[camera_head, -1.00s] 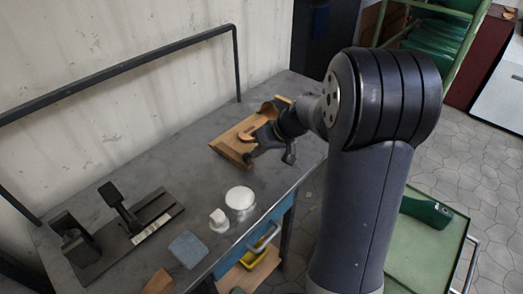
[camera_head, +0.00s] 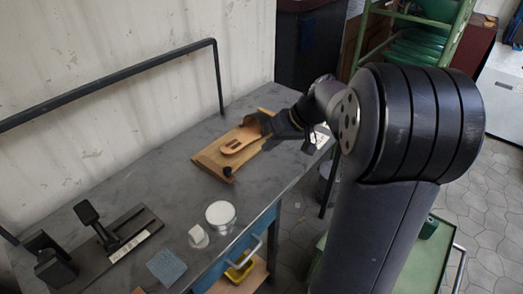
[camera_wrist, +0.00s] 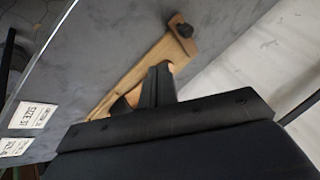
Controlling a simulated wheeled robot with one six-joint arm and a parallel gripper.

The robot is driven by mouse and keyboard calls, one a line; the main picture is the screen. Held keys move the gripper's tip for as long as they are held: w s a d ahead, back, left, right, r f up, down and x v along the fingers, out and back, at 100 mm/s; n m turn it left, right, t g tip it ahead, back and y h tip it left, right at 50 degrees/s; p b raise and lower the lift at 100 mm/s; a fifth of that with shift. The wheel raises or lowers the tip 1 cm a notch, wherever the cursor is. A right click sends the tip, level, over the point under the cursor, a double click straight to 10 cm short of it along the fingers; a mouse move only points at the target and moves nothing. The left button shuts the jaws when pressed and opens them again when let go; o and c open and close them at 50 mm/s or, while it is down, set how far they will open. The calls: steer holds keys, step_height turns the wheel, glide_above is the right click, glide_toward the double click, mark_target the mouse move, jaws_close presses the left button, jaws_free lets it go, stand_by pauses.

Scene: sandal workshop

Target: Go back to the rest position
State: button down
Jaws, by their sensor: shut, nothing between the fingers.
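My gripper (camera_head: 288,124) is at the right end of the wooden board (camera_head: 208,160) on the grey workbench, and covers part of that end. In the wrist view my gripper (camera_wrist: 160,72) shows its two dark fingers together, with nothing between them. A tan sandal piece (camera_head: 240,140) with a dark slot lies on the board. A dark knob (camera_head: 228,171) sits at the board's near corner. The board also shows beyond the fingers in the wrist view (camera_wrist: 142,65). Whether the gripper touches the board cannot be told.
A dark press-like tool (camera_head: 110,240) is at left. A black rail (camera_head: 120,80) runs along the wall. A green cart (camera_head: 432,265) stands right.

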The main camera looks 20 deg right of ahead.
steer(key=shift+s+d+r, duration=0.1)
steer(key=shift+d+r, duration=0.15)
steer(key=shift+r, duration=0.05)
steer(key=shift+f, duration=0.1)
